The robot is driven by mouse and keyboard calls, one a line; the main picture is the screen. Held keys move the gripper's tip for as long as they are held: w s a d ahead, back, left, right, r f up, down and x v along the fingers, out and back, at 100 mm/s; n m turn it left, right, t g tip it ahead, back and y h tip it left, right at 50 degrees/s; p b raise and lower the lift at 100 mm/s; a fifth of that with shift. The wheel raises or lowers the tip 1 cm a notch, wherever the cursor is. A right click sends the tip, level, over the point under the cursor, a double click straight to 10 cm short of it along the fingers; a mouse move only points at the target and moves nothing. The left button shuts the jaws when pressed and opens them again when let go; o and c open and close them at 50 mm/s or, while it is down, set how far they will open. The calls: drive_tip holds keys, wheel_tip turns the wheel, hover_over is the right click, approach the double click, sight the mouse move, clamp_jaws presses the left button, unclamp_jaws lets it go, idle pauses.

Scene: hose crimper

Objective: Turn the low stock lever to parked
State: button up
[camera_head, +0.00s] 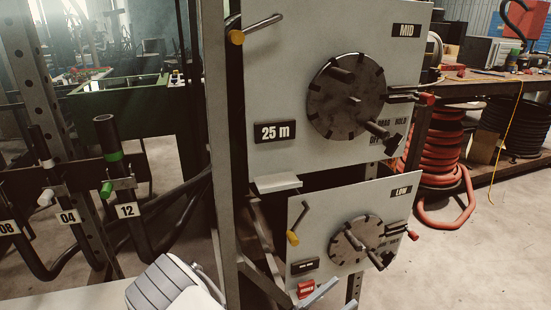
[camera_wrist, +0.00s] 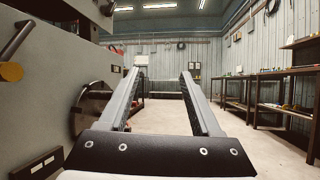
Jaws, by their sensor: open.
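The LOW panel (camera_head: 335,215) is the lower grey plate in the head view. It has a yellow-tipped lever (camera_head: 293,237) at its left, a round dark wheel (camera_head: 360,243), and a red-tipped lever (camera_head: 412,235) at its right edge. I cannot tell which lever is the stock lever, and its position marks are too small to read. My gripper (camera_wrist: 160,75) is open and empty in the wrist view, fingers wide apart. A grey panel with a yellow-tipped lever (camera_wrist: 12,71) stands to its left, apart from the fingers. In the head view, the finger ends show low, near the panel's lower edge.
The MID panel (camera_head: 290,80) is above, with its own wheel (camera_head: 346,97) and yellow-tipped lever (camera_head: 237,37). A steel post (camera_head: 222,150) and hose rack with numbered tags (camera_head: 128,210) stand left. A red hose coil (camera_head: 440,160) lies right. Open floor (camera_wrist: 165,118) lies ahead in the wrist view.

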drive_tip(key=s+d+r+m+g+y, duration=0.5)
drive_tip(key=s+r+m+g+y, duration=0.3)
drive_tip(key=s+m+g+y, duration=0.55)
drive_tip(key=a+r+m+t+y+p, duration=0.2)
drive_tip(key=r+m+t+y+p, duration=0.2)
drive_tip(key=r+p, duration=0.7)
drive_tip(key=a+r+m+t+y+p, duration=0.2)
drive_tip(key=r+p, duration=0.9)
drive_tip(key=r, duration=1.3)
drive_tip(key=m+t+y, duration=0.2)
drive_tip(key=m, duration=0.1)
drive_tip(key=shift+a+t, duration=0.2)
drive_tip(key=shift+t, duration=0.15)
drive_tip(key=shift+a+f, duration=0.1)
